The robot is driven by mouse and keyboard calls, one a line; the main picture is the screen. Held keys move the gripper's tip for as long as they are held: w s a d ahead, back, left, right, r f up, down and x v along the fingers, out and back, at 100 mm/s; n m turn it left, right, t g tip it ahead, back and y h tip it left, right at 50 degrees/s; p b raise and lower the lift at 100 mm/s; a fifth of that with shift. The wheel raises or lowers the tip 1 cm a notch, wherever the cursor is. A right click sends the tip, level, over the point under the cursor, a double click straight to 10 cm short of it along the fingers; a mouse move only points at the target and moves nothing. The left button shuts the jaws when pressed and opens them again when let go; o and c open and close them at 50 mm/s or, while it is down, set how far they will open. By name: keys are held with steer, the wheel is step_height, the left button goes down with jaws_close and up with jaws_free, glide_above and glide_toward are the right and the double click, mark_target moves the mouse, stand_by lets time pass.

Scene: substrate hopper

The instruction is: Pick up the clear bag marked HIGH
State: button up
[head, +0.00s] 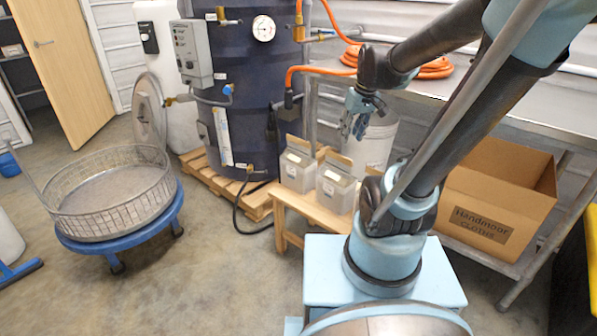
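Two clear bags with grey-beige contents and folded tan tops stand upright side by side on a low wooden bench. The left bag (297,170) is a little farther back, and the right bag (336,190) is nearer to my arm's base. Each bears a small pale label, too small to read, so I cannot tell which is marked HIGH. My gripper (353,132) hangs in the air above and behind the right bag, pointing down. Its fingers look apart, with nothing between them. It touches neither bag.
The wooden bench (291,205) stands before a dark tank (247,100) on a pallet. A white bucket (377,145) is behind the bags. A metal table (500,105) and a cardboard box (500,190) are at right. A wire basket (110,190) sits on a blue dolly at left.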

steer(key=w+a+n+y, duration=0.1)
steer(key=w+a+n, duration=0.35)
steer(key=w, duration=0.75)
steer(key=y, duration=0.1)
glide_toward(300, 141)
steer(key=shift+n, duration=0.45)
steer(key=x, duration=0.7)
steer(key=shift+w+f, duration=0.25)
steer(key=shift+w, duration=0.1)
steer(key=shift+w+x, duration=0.1)
steer(key=shift+x, duration=1.05)
steer(key=shift+w+x, duration=0.15)
steer(key=shift+x, duration=0.95)
steer(key=shift+a+f, duration=0.15)
steer(key=shift+f, duration=0.05)
steer(key=shift+f, duration=0.25)
steer(key=shift+c, duration=0.6)
